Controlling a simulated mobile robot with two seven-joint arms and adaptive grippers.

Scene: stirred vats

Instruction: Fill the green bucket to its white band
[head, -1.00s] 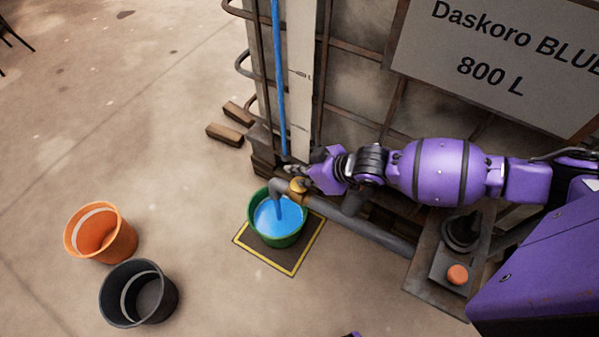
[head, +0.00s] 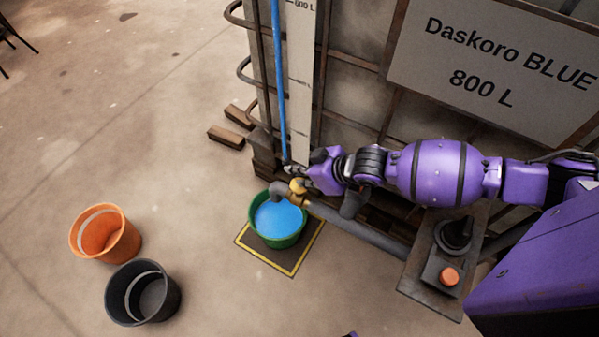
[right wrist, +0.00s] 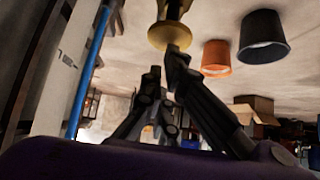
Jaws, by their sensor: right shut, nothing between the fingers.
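The green bucket (head: 277,241) stands upright on a dark mat with a yellow border (head: 292,272), under the grey spout (head: 281,188). Blue liquid (head: 279,216) fills much of it. I cannot make out its white band. No stream shows between spout and liquid. The brass valve (head: 299,187) sits on the pipe just behind the spout; a brass part (right wrist: 170,36) also shows in the right wrist view. My right gripper (head: 294,171) is shut and empty, close beside the valve; whether it touches is unclear. Its fingers (right wrist: 164,72) show in the wrist view. My left gripper is out of view.
An orange bucket (head: 105,235) and a black bucket (head: 142,293) stand on the floor at left. The caged vat with its sign (head: 495,75) and blue level tube (head: 279,80) rises behind. A control box with an orange button (head: 449,277) is at right.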

